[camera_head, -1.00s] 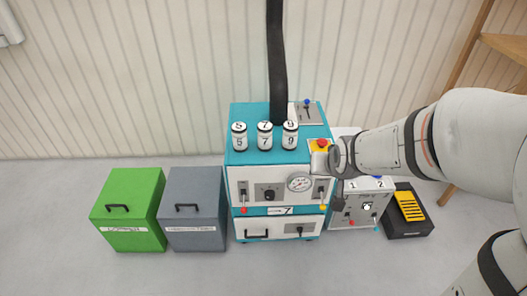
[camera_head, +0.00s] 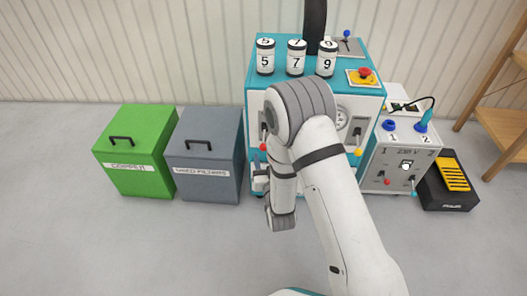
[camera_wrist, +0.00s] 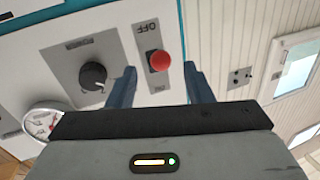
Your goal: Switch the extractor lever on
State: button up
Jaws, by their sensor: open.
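A lever with a red ball knob (camera_wrist: 159,61) shows in the wrist view on a grey plate marked OFF, which appears upside down. My gripper (camera_wrist: 160,75) is open, its two blue fingers standing on either side of the knob, apart from it as far as I can see. In the head view a red knob (camera_head: 263,147) shows at the left of the machine front, partly behind my arm. Other levers have a yellow knob (camera_head: 358,152) on the front and a blue knob (camera_head: 346,33) on top. No readable label says which is the extractor's. My gripper is mostly hidden in the head view.
A dark power dial (camera_wrist: 92,76) and a gauge (camera_wrist: 42,120) sit beside the lever. Three numbered canisters (camera_head: 296,58) and a red button (camera_head: 365,72) are on top. Green (camera_head: 138,185) and grey (camera_head: 208,185) bins stand left; a power box (camera_head: 399,160) stands right.

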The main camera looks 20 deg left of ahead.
aim_at(263, 144)
jog(key=b+x, duration=0.1)
jog(key=x, duration=0.6)
jog(key=shift+w+a+b, duration=0.15)
jog(key=shift+w+b, duration=0.05)
jog(key=shift+b, duration=0.2)
jog(key=shift+c, duration=0.6)
